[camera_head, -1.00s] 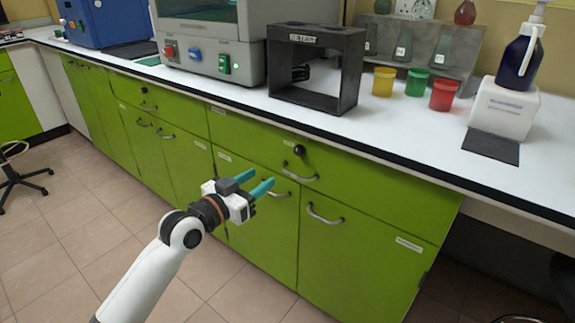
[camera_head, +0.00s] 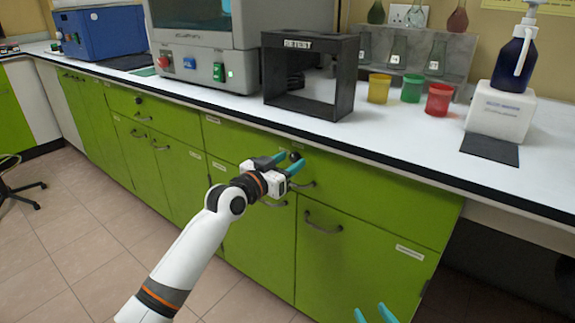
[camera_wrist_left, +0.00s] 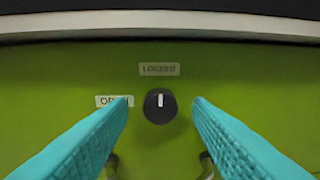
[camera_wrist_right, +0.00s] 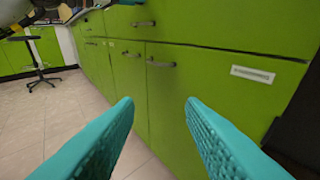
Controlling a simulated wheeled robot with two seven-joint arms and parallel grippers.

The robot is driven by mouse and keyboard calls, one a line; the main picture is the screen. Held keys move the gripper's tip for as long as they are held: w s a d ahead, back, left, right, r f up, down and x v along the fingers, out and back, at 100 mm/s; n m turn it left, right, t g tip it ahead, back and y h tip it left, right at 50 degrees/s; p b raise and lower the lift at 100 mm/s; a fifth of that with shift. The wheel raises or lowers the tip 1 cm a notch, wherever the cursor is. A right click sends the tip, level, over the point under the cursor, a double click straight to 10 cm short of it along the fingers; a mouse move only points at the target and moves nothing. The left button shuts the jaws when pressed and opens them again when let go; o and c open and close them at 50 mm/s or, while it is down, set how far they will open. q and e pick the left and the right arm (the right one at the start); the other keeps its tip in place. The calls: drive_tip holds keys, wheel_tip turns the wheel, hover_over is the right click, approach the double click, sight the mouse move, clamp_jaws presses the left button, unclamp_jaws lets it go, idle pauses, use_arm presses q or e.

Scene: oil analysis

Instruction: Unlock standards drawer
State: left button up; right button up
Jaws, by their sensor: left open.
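The green standards drawer (camera_head: 385,199) is shut under the bench top. Its round black lock knob (camera_wrist_left: 160,105) is in the left wrist view, with its white mark pointing up at the "LOCKED" label (camera_wrist_left: 159,69). A label reading "OPEN" (camera_wrist_left: 112,101) is left of the knob, partly covered by a finger. My left gripper (camera_head: 291,161) is open in front of the drawer, its teal fingers on either side of the knob in view; contact cannot be told. My right gripper (camera_wrist_right: 160,108) is open and empty. Its fingertips (camera_head: 373,312) show low in the head view.
A dark drawer handle (camera_head: 303,184) is just below the knob. Cabinet doors with handles (camera_head: 322,223) are below. The white bench top (camera_head: 400,140) overhangs above, holding a black stand (camera_head: 337,85) and coloured cups (camera_head: 439,100). Open floor lies at left.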

drive_tip(key=shift+r, duration=0.1)
